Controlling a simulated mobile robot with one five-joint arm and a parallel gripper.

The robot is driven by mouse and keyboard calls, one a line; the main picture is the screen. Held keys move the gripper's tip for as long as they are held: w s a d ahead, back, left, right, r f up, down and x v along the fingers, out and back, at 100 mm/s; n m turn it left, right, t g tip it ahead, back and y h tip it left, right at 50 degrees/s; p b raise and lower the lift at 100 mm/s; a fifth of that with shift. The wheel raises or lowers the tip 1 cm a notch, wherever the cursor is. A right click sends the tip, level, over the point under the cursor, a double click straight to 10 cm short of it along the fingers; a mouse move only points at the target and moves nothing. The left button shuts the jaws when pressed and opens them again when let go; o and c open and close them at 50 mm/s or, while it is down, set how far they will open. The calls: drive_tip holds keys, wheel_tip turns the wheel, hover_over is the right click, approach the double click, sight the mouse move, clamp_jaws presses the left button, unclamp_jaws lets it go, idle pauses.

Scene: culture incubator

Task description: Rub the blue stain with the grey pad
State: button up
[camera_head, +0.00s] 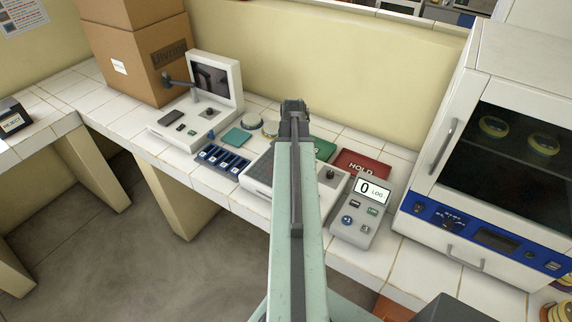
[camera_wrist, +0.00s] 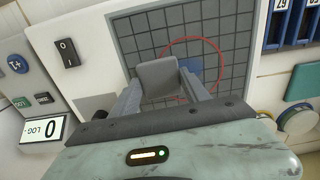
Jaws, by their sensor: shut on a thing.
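My gripper (camera_wrist: 160,84) is shut on the grey pad (camera_wrist: 159,74), which sits between its two fingers in the wrist view. The pad is over the dark gridded panel (camera_wrist: 140,32) of a white device; I cannot tell whether it touches the panel. The blue stain (camera_wrist: 208,68) shows just right of the pad, inside a thin red ring, partly hidden by the right finger. In the head view my gripper (camera_head: 293,108) is seen from behind above the device (camera_head: 257,186); my arm hides the pad and stain there.
A counter device (camera_head: 359,212) reading 0 stands right of my arm, near a red HOLD tray (camera_head: 365,162) and a green one (camera_head: 324,150). A blue slotted rack (camera_head: 222,160) lies left. An incubator (camera_head: 482,205) stands at right.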

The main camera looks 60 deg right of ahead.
drive_tip(key=shift+s, duration=0.6)
drive_tip(key=shift+r, duration=0.1)
wheel_tip(320, 180, up, 6)
drive_tip(key=p, duration=0.6)
wheel_tip(320, 180, up, 3)
drive_tip(key=p, duration=0.3)
